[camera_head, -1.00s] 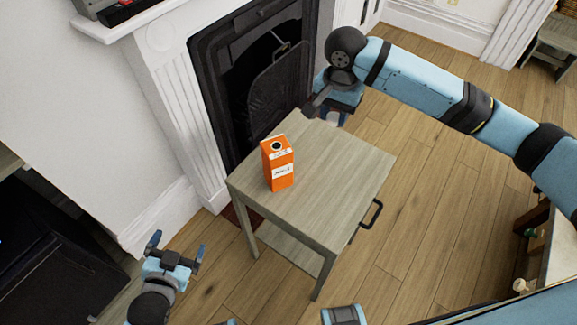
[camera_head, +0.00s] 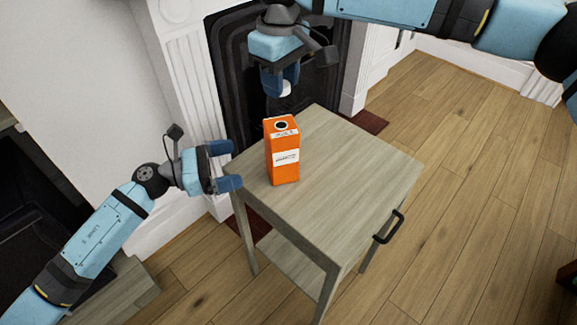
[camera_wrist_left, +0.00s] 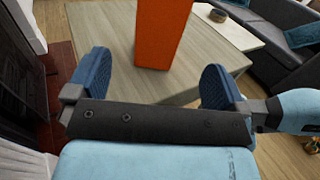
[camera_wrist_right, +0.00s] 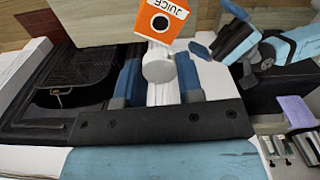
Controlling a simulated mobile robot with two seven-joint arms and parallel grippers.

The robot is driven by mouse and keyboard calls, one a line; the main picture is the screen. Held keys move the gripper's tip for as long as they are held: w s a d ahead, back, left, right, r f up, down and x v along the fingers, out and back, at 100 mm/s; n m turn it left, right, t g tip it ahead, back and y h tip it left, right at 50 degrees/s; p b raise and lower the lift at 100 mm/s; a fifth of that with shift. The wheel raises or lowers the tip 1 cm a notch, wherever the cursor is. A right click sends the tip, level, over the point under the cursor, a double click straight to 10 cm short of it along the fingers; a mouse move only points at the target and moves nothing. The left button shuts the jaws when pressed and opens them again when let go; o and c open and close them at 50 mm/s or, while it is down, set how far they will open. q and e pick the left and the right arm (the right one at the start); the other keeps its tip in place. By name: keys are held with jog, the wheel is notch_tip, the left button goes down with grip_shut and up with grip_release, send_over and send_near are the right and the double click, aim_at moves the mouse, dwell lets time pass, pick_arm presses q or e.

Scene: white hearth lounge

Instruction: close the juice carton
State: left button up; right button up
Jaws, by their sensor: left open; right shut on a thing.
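The orange juice carton (camera_head: 284,165) stands upright on the small wooden table, its round top opening (camera_head: 281,125) uncovered. It also shows in the left wrist view (camera_wrist_left: 162,35), between and beyond the open fingers, and in the right wrist view (camera_wrist_right: 176,14). My left gripper (camera_head: 232,165) is open and empty, to the left of the carton, fingers pointing at it, apart from it. My right gripper (camera_head: 284,84) is shut on a white cap (camera_head: 285,88), which it holds above and a little behind the carton. The cap shows between the fingers in the right wrist view (camera_wrist_right: 159,68).
The wooden table (camera_head: 350,175) has bare top to the right of the carton and a black handle (camera_head: 389,227) on its right side. A dark fireplace (camera_head: 235,85) with white surround stands behind. A grey sofa (camera_wrist_left: 265,45) shows in the left wrist view.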

jog(key=shift+a, duration=0.1)
pick_arm(q)
jog(key=x, duration=1.2)
jog(key=shift+c, duration=0.2)
jog(key=c, duration=1.3)
jog(key=shift+c, duration=0.2)
pick_arm(e)
send_over(281, 126)
jog(key=shift+f, duration=2.5)
jog(key=shift+f, duration=0.9)
jog(key=shift+f, duration=0.55)
